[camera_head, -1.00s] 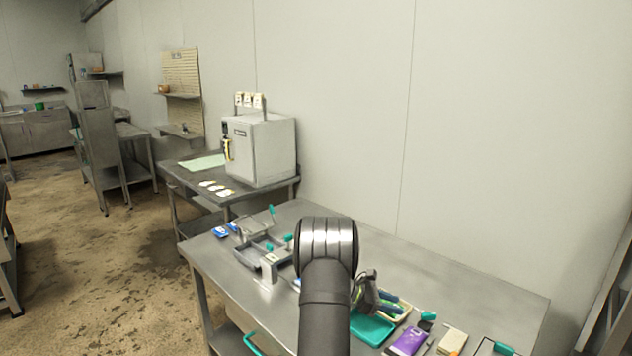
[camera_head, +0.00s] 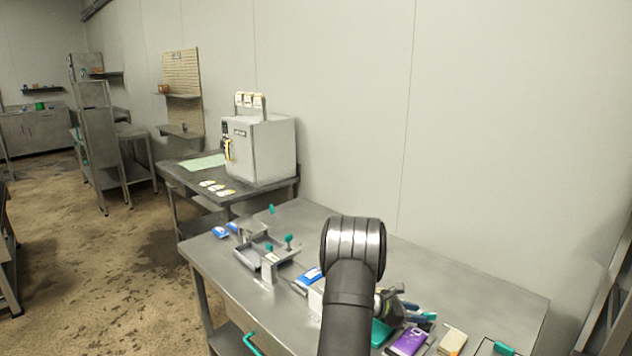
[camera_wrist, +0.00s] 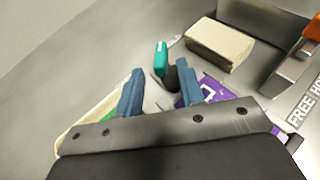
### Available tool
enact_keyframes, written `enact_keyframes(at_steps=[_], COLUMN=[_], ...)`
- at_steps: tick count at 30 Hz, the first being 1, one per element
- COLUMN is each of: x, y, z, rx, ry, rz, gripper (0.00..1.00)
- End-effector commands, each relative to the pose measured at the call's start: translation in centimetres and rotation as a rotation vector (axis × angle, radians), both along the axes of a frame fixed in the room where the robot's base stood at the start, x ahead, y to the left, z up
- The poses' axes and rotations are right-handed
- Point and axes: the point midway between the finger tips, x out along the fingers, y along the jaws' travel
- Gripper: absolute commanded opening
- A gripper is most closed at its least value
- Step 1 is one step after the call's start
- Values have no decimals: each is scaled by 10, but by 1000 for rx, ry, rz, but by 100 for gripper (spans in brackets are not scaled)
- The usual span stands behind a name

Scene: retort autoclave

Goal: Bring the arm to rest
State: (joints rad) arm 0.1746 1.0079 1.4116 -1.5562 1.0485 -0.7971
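My arm rises from the bottom of the head view in front of the steel table (camera_head: 470,285). My gripper (camera_head: 425,311) is over the table's right part, partly hidden by my arm. In the wrist view my gripper (camera_wrist: 160,68) has its two blue fingers spread apart with nothing seen held between them. Beyond the fingers are a teal-handled item with a dark part (camera_wrist: 161,58), a purple packet (camera_wrist: 218,90) and a cream block (camera_wrist: 220,45). The purple packet (camera_head: 408,341) and cream block (camera_head: 452,342) also show in the head view.
A teal tray (camera_head: 381,333) is partly hidden behind my arm. A white autoclave box (camera_head: 262,150) stands on the table behind. The table's back right is clear.

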Motion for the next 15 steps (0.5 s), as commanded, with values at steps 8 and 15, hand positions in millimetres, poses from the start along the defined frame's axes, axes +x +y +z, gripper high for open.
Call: enact_keyframes(at_steps=[8,15], x=[-9,-16], y=[52,96], z=[22,41], rx=[0,0], ry=[-1,-2], rz=[1,1], gripper=[35,35])
